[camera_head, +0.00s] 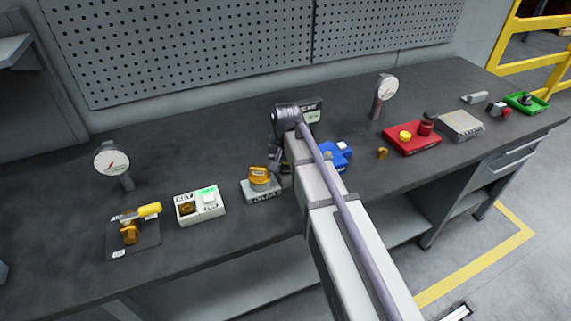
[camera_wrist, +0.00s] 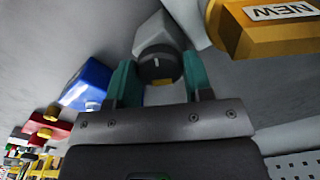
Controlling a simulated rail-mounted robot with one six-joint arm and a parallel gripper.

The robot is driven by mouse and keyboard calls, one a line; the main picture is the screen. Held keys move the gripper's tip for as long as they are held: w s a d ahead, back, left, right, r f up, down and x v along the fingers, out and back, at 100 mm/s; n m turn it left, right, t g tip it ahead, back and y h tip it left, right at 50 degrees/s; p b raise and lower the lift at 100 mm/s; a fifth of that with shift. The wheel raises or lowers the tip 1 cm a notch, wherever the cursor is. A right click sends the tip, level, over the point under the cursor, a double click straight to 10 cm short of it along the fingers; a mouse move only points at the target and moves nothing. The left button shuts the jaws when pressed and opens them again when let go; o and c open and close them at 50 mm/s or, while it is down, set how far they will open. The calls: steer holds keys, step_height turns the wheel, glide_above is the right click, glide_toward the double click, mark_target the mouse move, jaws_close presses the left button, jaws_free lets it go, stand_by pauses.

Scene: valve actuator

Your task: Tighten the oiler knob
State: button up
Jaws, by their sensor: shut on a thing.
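In the wrist view, my gripper (camera_wrist: 157,62) has its two teal fingers on either side of a round black knob (camera_wrist: 160,69) with a small white mark. It is shut on this knob. The knob sits at the end of a light grey body (camera_wrist: 155,35). A large orange-yellow part (camera_wrist: 275,28) with a "NEW" label is at the upper right of that view. In the head view, the oiler (camera_head: 262,192) is a grey block with an orange top (camera_head: 259,175) on the bench. My gripper is beside its right side, mostly hidden by my arm.
A blue device (camera_head: 335,157) stands right of the oiler; it shows in the wrist view (camera_wrist: 88,84). A white switch box (camera_head: 200,206) and a yellow-handled valve (camera_head: 130,233) are to the left. A red unit (camera_head: 412,138) is further right. The bench front is mostly clear.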

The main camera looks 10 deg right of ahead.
mark_target(286, 166)
steer(key=m, duration=0.5)
steer(key=shift+m, duration=2.5)
steer(key=o, duration=0.9)
step_height(286, 166, up, 11)
steer(key=p, duration=1)
steer(key=shift+f+p, duration=0.1)
steer(key=shift+p, duration=0.3)
